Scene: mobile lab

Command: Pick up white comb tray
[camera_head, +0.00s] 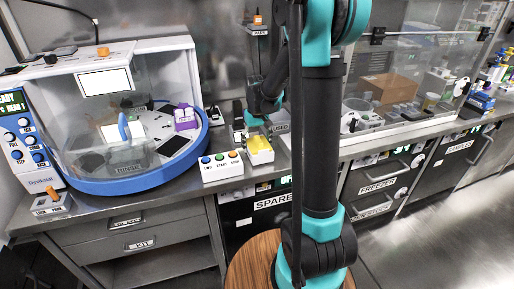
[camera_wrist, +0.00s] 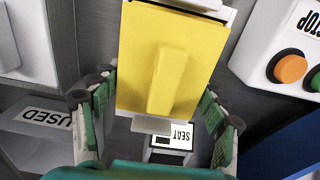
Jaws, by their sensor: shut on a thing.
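A white block with a yellow top (camera_head: 259,150) is at the front of the bench; I take it for the comb tray. In the wrist view its yellow face with a raised ridge (camera_wrist: 150,60) fills the upper middle, with a white part at its far end. In the head view my gripper (camera_head: 257,118) is just behind the block. I cannot tell whether the block is clear of its seat. A SEAT label (camera_wrist: 182,139) shows just below it.
A white button box (camera_head: 221,166) stands close on the left, its orange button (camera_wrist: 291,69) near in the wrist view. A blue-rimmed machine (camera_head: 120,180) fills the bench's left. A clear-fronted enclosure (camera_head: 400,75) is at right. A USED label (camera_wrist: 48,118) lies beside my gripper.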

